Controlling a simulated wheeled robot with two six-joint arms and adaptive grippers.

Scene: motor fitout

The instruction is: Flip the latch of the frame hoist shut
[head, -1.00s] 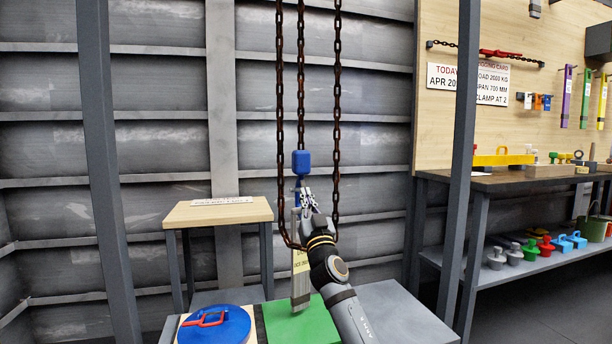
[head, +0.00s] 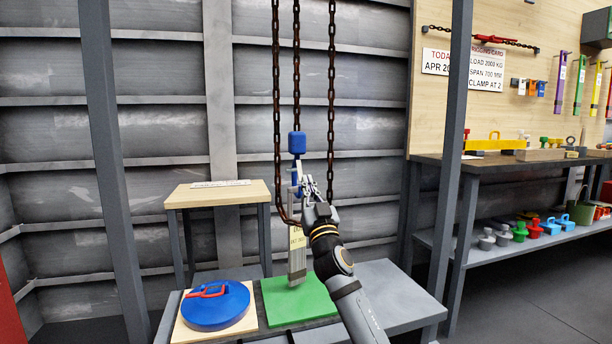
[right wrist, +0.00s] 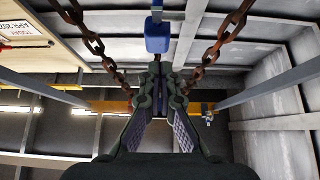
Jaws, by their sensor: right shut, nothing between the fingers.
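The frame hoist's chains (head: 296,75) hang down to a blue block (head: 297,143). Below it is a blue hook part, mostly hidden by my gripper; I cannot make out the latch or its position. A grey upright bar with a yellow label (head: 297,250) hangs under the hook above a green mat (head: 318,300). My right gripper (head: 305,182) is shut and empty at the hook, just below the block. In the right wrist view the shut fingers (right wrist: 160,75) point up at the blue block (right wrist: 158,35), with a chain on each side. My left gripper is not in view.
A small wooden table (head: 215,194) stands behind. Grey frame posts (head: 458,150) rise on both sides. A workbench (head: 500,160) with tools stands at the right.

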